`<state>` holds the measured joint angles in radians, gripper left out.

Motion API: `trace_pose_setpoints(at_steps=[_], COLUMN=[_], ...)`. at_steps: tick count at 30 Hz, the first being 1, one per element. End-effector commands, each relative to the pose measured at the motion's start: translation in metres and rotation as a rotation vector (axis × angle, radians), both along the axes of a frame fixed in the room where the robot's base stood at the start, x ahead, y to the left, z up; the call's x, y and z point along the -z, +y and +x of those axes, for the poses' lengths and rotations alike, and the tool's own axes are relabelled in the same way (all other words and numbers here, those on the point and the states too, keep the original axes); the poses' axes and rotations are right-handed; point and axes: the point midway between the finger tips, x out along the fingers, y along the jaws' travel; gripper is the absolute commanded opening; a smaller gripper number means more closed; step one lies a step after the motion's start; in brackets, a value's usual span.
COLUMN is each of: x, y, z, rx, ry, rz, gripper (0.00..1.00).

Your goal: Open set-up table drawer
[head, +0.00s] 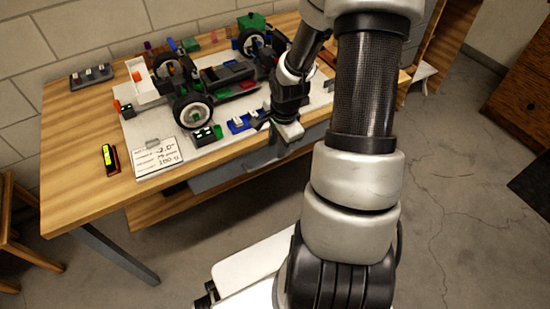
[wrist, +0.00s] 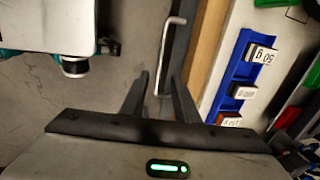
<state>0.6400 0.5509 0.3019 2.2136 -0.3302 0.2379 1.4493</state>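The set-up table (head: 75,190) has a wooden top, and its dark grey drawer (head: 230,175) sits under the front edge. In the wrist view the drawer front (wrist: 182,45) is a dark strip beside the wooden edge. A pale metal bar handle (wrist: 167,50) runs along it. My gripper (wrist: 160,95) is open, with its two dark fingers apart and the near end of the handle between them. I cannot tell if they touch it. In the head view my gripper (head: 287,133) is at the table's front edge, its fingertips hidden.
On the table are a racecar chassis (head: 225,78), a white sign (head: 158,158), a blue tray of weights (head: 242,122) and a yellow-lit device (head: 109,158). A stool (head: 25,245) stands at the left. The floor (head: 440,190) at the right is clear.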

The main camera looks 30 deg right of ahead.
Motion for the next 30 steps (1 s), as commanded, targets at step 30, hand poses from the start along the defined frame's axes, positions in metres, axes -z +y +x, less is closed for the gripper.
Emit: trace_pose_setpoints(at_steps=[30], x=[0.062], y=[0.000], z=[0.012], rx=[0.000], ry=[0.000], rz=[-0.001], gripper=[0.00])
